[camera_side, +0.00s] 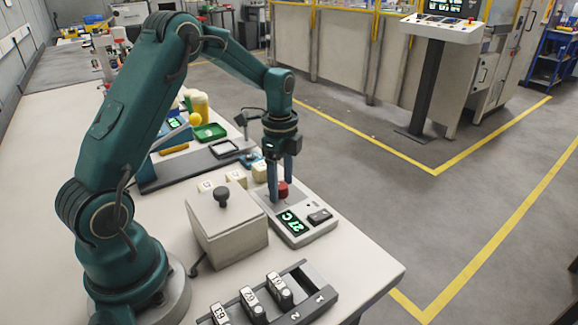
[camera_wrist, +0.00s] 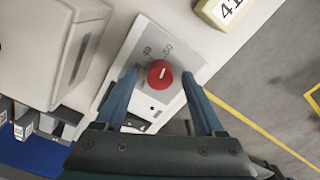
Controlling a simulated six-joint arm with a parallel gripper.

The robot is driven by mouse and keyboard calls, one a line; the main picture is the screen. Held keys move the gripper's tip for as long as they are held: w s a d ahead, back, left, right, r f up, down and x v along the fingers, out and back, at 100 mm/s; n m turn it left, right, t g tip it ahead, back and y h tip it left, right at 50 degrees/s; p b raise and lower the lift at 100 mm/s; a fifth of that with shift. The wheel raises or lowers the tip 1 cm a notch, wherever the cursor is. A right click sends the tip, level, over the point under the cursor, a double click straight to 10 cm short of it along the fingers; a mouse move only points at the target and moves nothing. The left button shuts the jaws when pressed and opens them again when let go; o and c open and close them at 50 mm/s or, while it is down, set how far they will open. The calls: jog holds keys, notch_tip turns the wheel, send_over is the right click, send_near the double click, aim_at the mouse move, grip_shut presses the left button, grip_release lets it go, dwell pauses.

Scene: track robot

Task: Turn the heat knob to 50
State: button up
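The heat knob (camera_side: 283,188) is a red dial on a light grey control panel (camera_side: 318,232) near the table's right edge. The panel's green display (camera_side: 291,222) appears to read 27 C. My gripper (camera_side: 280,178) points down over the panel. In the wrist view my gripper (camera_wrist: 158,74) is open, with one finger on each side of the knob and small gaps visible between. The fingers hide parts of the panel.
A grey box with a dark handle (camera_side: 228,222) stands close left of the panel. A dark rack with numbered pieces (camera_side: 270,295) lies in front. Cream labelled blocks (camera_side: 236,178) and a green tray (camera_side: 210,132) are behind. The table's front right corner is clear.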

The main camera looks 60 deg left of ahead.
aim_at(282, 186)
jog(key=shift+r, duration=2.55)
jog(key=shift+d, duration=0.1)
jog(key=s+d+r+n+t, duration=0.1)
jog(key=s+d+r+t, duration=0.1)
jog(key=s+d+r, duration=0.3)
jog(key=s+d+r+t, duration=0.1)
jog(key=d+r+t, duration=0.15)
jog(key=r, duration=0.35)
jog(key=s+d+f+n+t, duration=0.1)
jog(key=s+d+f+n, duration=0.2)
jog(key=s+n, duration=0.7)
jog(key=shift+d+f+n, duration=0.15)
jog(key=shift+d+n, duration=0.45)
jog(key=shift+d, duration=0.05)
